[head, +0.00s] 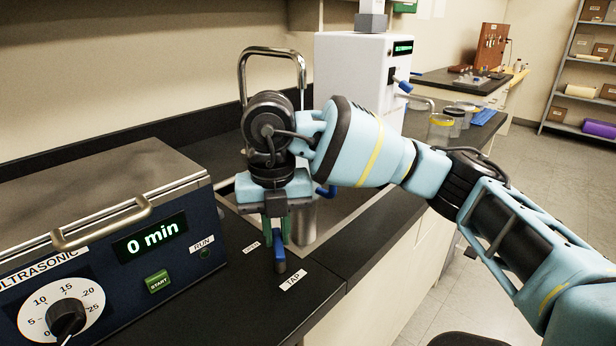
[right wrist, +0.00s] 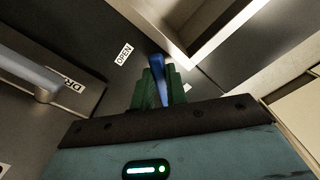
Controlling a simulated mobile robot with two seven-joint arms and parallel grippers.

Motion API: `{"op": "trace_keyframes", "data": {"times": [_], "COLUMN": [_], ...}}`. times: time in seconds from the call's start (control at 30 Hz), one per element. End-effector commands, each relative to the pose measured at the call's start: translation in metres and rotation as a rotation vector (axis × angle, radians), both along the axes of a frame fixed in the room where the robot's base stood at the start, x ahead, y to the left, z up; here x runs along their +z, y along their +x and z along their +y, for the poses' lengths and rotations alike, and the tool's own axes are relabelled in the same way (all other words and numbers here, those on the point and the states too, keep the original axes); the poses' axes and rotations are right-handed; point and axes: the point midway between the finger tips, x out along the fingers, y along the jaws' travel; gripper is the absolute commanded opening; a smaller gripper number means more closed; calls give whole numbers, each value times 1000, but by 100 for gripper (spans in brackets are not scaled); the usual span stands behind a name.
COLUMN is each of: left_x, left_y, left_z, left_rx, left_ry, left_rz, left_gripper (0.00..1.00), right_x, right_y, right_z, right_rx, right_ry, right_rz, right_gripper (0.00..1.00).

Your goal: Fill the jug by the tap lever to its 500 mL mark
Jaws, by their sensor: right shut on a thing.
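My right gripper (head: 277,232) points down at the counter and is shut on the blue tap lever (head: 279,243), beside the TAP label. In the right wrist view, the green fingers of my right gripper (right wrist: 160,92) stand on both sides of the blue lever (right wrist: 157,66). The curved metal tap (head: 272,52) rises behind my wrist, and its spout end is partly hidden. A greyish vessel, perhaps the jug (head: 303,218), shows in the sink behind the gripper, mostly covered by my arm. Its marks and water level cannot be read. My left gripper is not in view.
The sink (head: 340,226) lies behind and right of the gripper. An ultrasonic bath (head: 150,225) reading 0 min stands close on the left. A white machine (head: 350,70) stands behind the sink. Bare counter (head: 235,300) lies in front.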

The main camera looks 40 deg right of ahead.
Motion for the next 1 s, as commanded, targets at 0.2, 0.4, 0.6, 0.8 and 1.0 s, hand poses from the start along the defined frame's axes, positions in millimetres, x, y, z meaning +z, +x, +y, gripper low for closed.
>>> {"op": "trace_keyframes", "data": {"times": [0.2, 0.4, 0.6, 0.8, 1.0], "left_x": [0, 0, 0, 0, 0], "left_y": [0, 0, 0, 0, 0], "left_z": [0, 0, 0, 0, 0], "left_rx": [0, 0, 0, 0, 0], "left_ry": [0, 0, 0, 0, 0], "left_rz": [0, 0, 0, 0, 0], "left_gripper": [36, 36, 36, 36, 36], "right_x": [-1, -1, -1, 0, 0], "right_y": [-6, -18, -30, -29, -29], "right_z": [-6, -15, -18, -18, -18], "right_rx": [-181, -565, -906, -899, -899], "right_ry": [-1, -2, -1, -1, 0], "right_rz": [3, 3, 2, 1, 0], "right_gripper": [0, 0, 17, 40, 36]}}
